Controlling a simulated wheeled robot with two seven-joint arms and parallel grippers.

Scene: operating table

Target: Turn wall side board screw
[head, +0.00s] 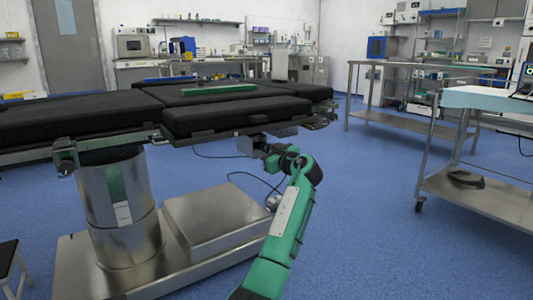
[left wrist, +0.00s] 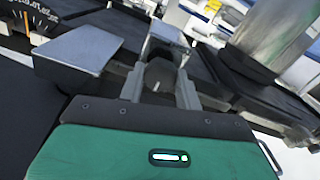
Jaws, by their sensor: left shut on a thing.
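The operating table has a black padded side board (head: 235,117) along its near right edge. My left arm reaches up to the underside of this edge, and my left gripper (head: 257,146) is at the rail just below the board. In the left wrist view, the two grey fingers of my left gripper (left wrist: 161,88) stand on either side of a dark screw knob (left wrist: 159,72) and are shut on it. In the head view the knob is too small and too covered by the gripper to make out. My right gripper is in neither view.
The steel table column (head: 122,210) and its wide base (head: 215,225) stand left of my arm. A green bar (head: 220,88) lies on the black top. A steel trolley (head: 480,195) stands at the right. The blue floor (head: 365,220) between is mostly clear.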

